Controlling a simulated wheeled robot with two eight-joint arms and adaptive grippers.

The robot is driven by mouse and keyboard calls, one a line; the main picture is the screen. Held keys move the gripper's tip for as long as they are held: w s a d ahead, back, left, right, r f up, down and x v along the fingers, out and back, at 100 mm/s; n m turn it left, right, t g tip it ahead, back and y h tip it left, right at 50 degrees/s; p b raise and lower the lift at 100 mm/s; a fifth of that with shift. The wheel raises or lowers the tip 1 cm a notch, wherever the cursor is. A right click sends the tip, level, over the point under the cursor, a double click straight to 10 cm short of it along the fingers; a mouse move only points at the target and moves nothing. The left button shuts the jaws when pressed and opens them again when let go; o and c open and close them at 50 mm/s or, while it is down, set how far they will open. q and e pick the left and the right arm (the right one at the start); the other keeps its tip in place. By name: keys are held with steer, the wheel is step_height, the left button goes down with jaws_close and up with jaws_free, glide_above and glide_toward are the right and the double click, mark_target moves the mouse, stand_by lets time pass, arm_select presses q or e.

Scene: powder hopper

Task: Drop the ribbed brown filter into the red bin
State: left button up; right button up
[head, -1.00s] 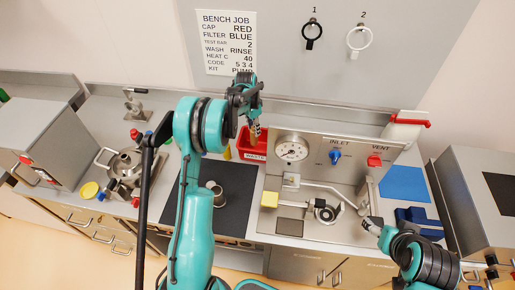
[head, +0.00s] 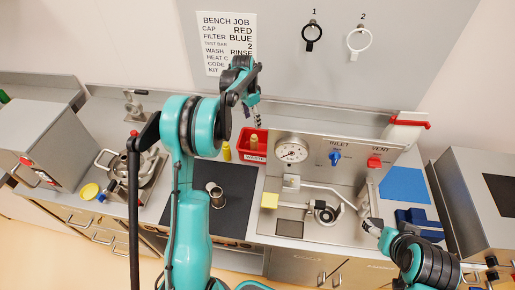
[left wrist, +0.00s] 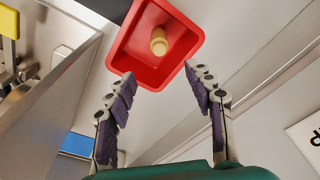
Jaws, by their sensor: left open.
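The red bin (head: 262,155) stands at the back of the bench, left of the gauge panel. The brown filter (head: 254,142) is inside it; in the left wrist view the filter (left wrist: 159,42) is a tan cylinder within the walls of the red bin (left wrist: 122,54), apart from my fingers. Its ribs are too small to make out. My left gripper (head: 257,120) is above the bin, and in the left wrist view its fingers (left wrist: 160,78) are spread and empty. My right gripper (head: 371,226) is at the right, near the panel's front; its jaws are unclear.
A yellow bottle (head: 227,152) stands left of the bin. A metal cup (head: 217,197) is on the dark mat (head: 236,215). The gauge panel (head: 318,160) with its pipe and valves stands right of the bin. A blue mat (head: 404,184) lies further right.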

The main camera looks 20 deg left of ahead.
arm_select(q)
steer(key=r, duration=0.4)
steer(key=shift+s+a+r, duration=0.15)
steer(key=shift+s+r, duration=0.1)
steer(key=shift+r, duration=0.15)
steer(key=s+d+r+n+t, duration=0.1)
steer(key=s+d+r, duration=0.4)
steer(key=s+r, duration=0.1)
steer(key=s+d+r+n+t, duration=0.1)
steer(key=s+d, duration=0.2)
steer(key=s, duration=0.4)
steer(key=s+d+n+t+y, duration=0.1)
steer(key=s+d+n+t, duration=0.15)
steer(key=s, duration=0.35)
steer(key=s+d+r, duration=0.1)
steer(key=s+d, duration=0.3)
steer(key=s, duration=0.3)
steer(key=s+f+b, duration=0.2)
steer(key=f+b, duration=0.4)
steer(key=f, duration=0.2)
steer(key=s+d+f+n+t+b, duration=0.1)
steer(key=s+f+b, duration=0.2)
steer(key=f+b, duration=0.4)
steer(key=shift+f, duration=0.95)
steer(key=shift+n+t, duration=0.25)
